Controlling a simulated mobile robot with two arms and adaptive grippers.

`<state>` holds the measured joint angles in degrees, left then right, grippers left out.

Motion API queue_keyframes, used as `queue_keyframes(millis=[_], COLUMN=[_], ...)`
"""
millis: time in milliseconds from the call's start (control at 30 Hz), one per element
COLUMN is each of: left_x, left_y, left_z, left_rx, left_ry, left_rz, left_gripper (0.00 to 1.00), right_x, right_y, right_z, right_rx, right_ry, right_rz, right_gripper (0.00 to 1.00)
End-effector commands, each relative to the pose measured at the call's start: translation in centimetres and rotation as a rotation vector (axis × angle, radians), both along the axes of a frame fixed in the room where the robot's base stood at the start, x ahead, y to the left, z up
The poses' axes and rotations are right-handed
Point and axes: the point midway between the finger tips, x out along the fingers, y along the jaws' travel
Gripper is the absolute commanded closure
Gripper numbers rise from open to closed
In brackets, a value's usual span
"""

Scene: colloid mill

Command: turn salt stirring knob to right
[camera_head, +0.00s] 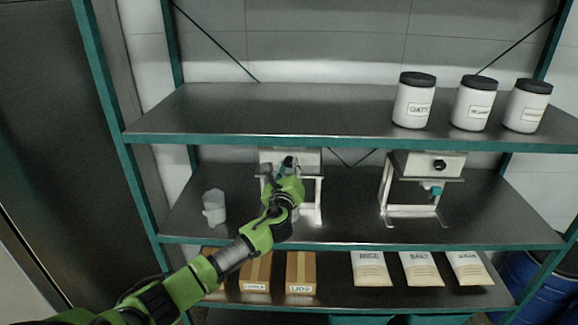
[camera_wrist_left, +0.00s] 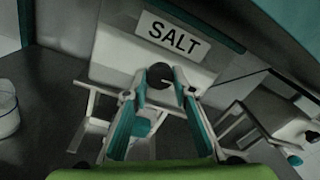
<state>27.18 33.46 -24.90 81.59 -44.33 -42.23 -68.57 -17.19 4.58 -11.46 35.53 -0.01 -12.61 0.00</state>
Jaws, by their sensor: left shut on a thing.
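The salt stirring knob (camera_wrist_left: 160,76) is a round black knob with a light mark on the front of a white machine (camera_wrist_left: 112,60) with a "SALT" label (camera_wrist_left: 173,36). In the head view this machine (camera_head: 310,158) stands on the middle shelf, partly hidden behind my left arm. My left gripper (camera_head: 283,168) is at the machine's front. In the left wrist view its two teal-and-white fingers (camera_wrist_left: 157,86) are on either side of the knob, shut on it. My right gripper is not in view.
A second white machine (camera_head: 428,163) with a black knob stands to the right on the same shelf (camera_head: 355,215). A white jug (camera_head: 214,206) stands to the left. White jars (camera_head: 413,104) stand on the shelf above; boxes (camera_head: 301,270) and bags (camera_head: 370,268) are below.

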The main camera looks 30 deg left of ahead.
Motion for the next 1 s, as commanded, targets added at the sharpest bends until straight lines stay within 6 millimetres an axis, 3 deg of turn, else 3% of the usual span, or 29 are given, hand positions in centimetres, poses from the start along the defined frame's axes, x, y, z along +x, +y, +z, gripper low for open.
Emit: queue_keyframes(millis=[667, 700, 733, 1000], left_x=[-0.06, -0.05, -0.05, -0.02], left_y=[-0.04, -0.05, -0.05, -0.02], left_z=[-0.29, -0.28, -0.28, -0.11], left_rx=[0.053, 0.053, 0.053, 0.051], left_ry=[0.036, 0.036, 0.036, 0.031], left_rz=[-0.001, -0.001, -0.001, -0.001], left_gripper=[0.97, 0.68, 0.6, 0.59], right_x=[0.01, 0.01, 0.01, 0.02], right_y=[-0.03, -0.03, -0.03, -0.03], right_z=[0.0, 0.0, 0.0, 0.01], right_rx=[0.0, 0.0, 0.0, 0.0], right_ry=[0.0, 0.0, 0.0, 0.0], right_rz=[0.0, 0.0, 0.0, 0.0], right_gripper=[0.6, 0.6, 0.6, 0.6])
